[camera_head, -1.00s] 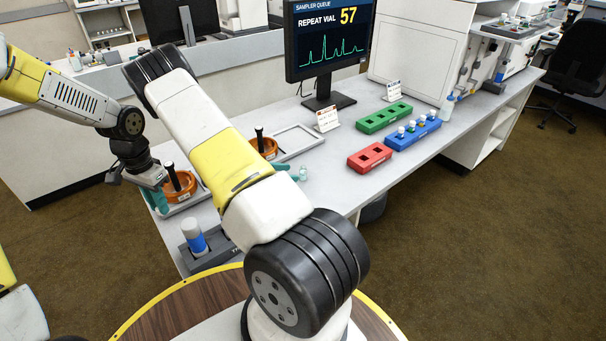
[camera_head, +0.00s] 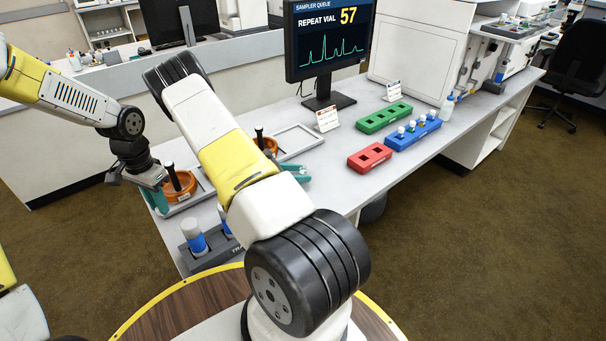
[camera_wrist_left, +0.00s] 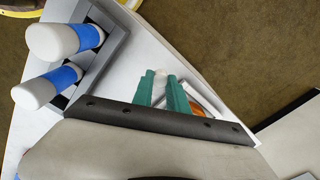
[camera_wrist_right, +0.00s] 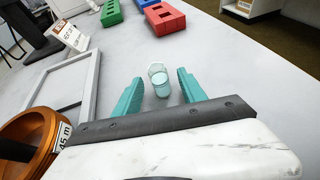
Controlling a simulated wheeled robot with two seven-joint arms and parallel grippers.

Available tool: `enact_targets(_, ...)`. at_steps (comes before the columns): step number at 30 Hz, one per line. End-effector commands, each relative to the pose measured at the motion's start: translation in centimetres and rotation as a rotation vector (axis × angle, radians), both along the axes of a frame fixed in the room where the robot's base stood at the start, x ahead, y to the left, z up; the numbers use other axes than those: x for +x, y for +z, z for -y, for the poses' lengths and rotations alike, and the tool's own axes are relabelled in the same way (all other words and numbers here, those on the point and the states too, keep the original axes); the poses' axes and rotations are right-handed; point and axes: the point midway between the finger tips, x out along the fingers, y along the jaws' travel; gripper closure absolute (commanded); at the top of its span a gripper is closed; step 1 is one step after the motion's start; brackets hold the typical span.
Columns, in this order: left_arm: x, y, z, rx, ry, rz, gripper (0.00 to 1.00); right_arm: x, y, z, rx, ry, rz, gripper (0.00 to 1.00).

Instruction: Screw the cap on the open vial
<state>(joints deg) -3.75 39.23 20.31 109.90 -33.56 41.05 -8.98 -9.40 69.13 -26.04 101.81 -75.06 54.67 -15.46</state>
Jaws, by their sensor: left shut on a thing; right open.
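The open vial (camera_wrist_right: 159,80) is a small clear glass vial with pale teal contents, standing upright on the bench in the right wrist view. My right gripper (camera_wrist_right: 158,92) is open, with its teal fingers on either side of the vial and a gap at each side. My left gripper (camera_wrist_left: 162,90) is shut on a small whitish thing (camera_wrist_left: 161,78), apparently the cap, mostly hidden by the fingers. In the head view the left gripper (camera_head: 157,198) is at the far left, by an orange bowl.
A red rack (camera_head: 370,158), a green rack (camera_head: 384,117) and a blue rack (camera_head: 413,136) with several white-capped vials stand to the right. Orange bowls (camera_wrist_right: 30,140) and an empty grey tray (camera_wrist_right: 92,72) lie left of the vial. White-and-blue bottles (camera_wrist_left: 62,80) stand in a grey holder.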

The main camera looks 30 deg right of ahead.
Motion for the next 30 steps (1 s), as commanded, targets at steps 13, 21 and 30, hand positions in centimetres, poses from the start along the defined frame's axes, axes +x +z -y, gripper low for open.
enact_targets(13,0.0,0.0,0.0,0.000,0.000,0.000,1.00,0.0,0.0,0.0,0.000,0.000,0.000,1.00)
enact_targets(21,0.0,0.0,0.0,0.000,0.000,0.000,1.00,0.0,0.5,0.0,0.000,0.000,0.001,1.00)
enact_targets(30,0.0,0.0,0.0,0.000,0.000,0.000,1.00,0.1,5.9,-0.1,0.001,0.000,0.005,1.00)
